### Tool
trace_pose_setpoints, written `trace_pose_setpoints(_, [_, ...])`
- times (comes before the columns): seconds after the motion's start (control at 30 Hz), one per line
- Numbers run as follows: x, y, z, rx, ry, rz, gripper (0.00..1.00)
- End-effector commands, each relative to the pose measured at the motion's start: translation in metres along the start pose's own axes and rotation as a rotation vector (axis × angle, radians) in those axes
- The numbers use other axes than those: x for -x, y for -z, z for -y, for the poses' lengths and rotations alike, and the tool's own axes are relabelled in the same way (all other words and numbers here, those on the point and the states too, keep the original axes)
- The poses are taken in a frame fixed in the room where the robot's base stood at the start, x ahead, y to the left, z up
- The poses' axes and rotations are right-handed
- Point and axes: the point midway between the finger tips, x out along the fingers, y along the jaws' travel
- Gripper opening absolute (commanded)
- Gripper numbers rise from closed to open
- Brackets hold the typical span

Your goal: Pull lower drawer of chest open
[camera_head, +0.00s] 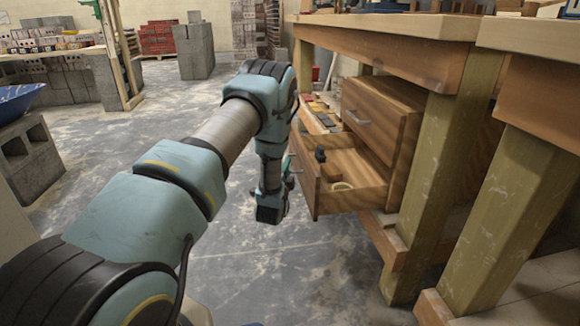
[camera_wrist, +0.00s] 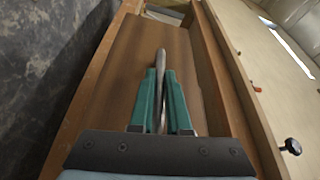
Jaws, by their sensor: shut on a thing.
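The wooden chest (camera_head: 408,108) sits under the workbench. Its upper drawer (camera_head: 372,117) is shut and has a metal handle. Its lower drawer (camera_head: 352,203) stands well open, with its inside showing. In the wrist view the lower drawer's front (camera_wrist: 118,62) fills the middle, and its open inside (camera_wrist: 262,50) lies to the right. My gripper (camera_wrist: 163,85) is shut on the grey metal handle (camera_wrist: 161,58) of the lower drawer. In the head view my gripper (camera_head: 289,178) is at the drawer front, partly hidden by my wrist.
In the lower drawer lie a dark-knobbed object (camera_head: 320,154) and a pale ring (camera_head: 341,187). The workbench (camera_head: 400,55) and its thick leg (camera_head: 440,180) stand close on the right. Concrete blocks (camera_head: 195,50) stand far back. The floor (camera_head: 290,270) in front of the drawer is clear.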

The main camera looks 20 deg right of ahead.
Motion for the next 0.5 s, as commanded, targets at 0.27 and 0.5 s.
trace_pose_setpoints(0.27, [0.0002, 0.0007, -0.0005, 0.000, -0.001, -0.001, 0.33])
trace_pose_setpoints(0.5, [0.0000, 0.0005, -0.0003, -0.001, -0.001, 0.000, 0.45])
